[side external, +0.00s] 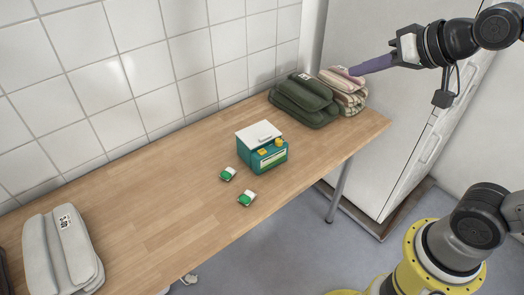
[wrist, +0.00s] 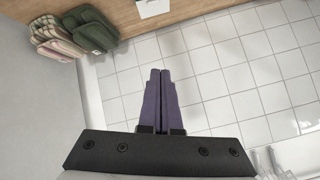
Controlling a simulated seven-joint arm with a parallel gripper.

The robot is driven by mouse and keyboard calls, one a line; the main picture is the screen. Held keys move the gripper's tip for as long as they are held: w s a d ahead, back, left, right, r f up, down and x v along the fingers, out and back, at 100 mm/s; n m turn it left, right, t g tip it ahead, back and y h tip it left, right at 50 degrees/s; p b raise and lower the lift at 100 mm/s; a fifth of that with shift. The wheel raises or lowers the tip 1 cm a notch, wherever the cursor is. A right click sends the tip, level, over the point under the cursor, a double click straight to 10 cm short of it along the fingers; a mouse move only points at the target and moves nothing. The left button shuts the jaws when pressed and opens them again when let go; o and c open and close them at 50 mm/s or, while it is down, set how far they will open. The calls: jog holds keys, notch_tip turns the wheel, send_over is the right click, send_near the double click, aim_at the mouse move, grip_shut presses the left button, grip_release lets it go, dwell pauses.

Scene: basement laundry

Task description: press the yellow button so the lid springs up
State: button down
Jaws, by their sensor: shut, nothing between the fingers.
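A teal box (side external: 272,161) with a white lid (side external: 260,133) stands on the wooden table. The lid lies down over the back part of the box. Two small yellow parts show at its front edge, one on the left (side external: 262,151) and one on the right (side external: 278,142); I cannot tell which is the button. My gripper (side external: 353,70) is shut and empty, its purple fingers pointing left, high above and to the right of the box. In the wrist view the shut fingers (wrist: 160,72) are in the middle, and only part of the white lid (wrist: 152,8) shows at the top edge.
Two small green-and-white items (side external: 228,174) (side external: 246,198) lie in front of the box. Dark green folded cloth (side external: 303,98) and a striped folded stack (side external: 345,92) are behind it. Grey folded cloth (side external: 62,250) lies at the near left. A tiled wall (side external: 150,75) backs the table (side external: 165,200).

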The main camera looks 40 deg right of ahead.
jog(key=w+a+f+m+t, duration=0.1)
jog(key=w+f+m, duration=0.1)
jog(key=w, duration=1)
jog(key=m+g, duration=0.2)
send_over(262, 152)
notch_tip(262, 152, down, 21)
jog(key=shift+s+d+r+y, duration=0.1)
jog(key=shift+s+r+y, duration=0.1)
jog(key=shift+s+y, duration=0.15)
jog(key=shift+f, duration=4.4)
jog(key=shift+f, duration=0.15)
jog(key=shift+f, duration=0.25)
